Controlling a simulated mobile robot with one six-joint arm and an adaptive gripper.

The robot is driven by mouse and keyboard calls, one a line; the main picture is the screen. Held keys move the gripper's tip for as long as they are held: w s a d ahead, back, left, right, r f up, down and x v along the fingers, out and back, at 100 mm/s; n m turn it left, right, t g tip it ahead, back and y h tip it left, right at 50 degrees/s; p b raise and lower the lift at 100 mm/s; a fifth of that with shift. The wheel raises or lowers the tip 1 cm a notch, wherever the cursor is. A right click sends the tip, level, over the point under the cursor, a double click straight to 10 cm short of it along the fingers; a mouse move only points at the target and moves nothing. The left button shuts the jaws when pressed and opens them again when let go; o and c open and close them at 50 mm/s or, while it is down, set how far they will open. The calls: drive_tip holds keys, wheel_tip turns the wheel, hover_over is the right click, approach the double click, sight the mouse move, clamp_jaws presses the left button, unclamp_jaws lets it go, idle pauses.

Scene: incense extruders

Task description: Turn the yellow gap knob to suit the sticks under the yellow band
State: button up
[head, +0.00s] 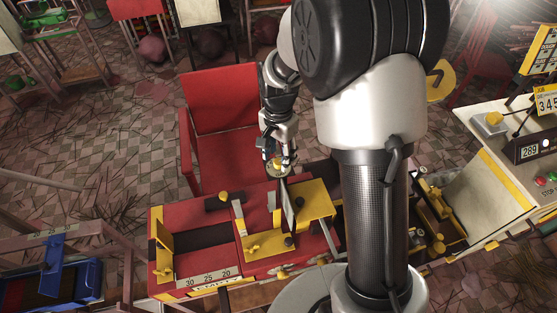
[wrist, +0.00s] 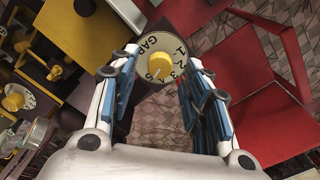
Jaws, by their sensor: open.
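The yellow gap knob (wrist: 160,67) sits at the centre of a pale round dial (wrist: 143,48) marked GAP, with numbers around its edge. A pale mark on the knob's lower left seems to face the 5. In the head view, the dial (head: 281,172) shows just below my gripper (head: 278,157), at the red and yellow machine's back edge. In the wrist view, my gripper (wrist: 160,88) is open, its blue-padded fingers on either side of the knob; contact cannot be told. I cannot clearly make out sticks under a yellow band.
A red chair (head: 217,105) stands behind the red machine (head: 205,235), which has yellow plates and a 30-25-20 scale. A blue machine (head: 50,280) is at lower left. A pale console (head: 490,130) with a 289 display and a job sign (head: 546,100) is at right. Sticks litter the floor.

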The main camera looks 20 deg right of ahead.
drive_tip(key=shift+f, duration=1)
clamp_jaws()
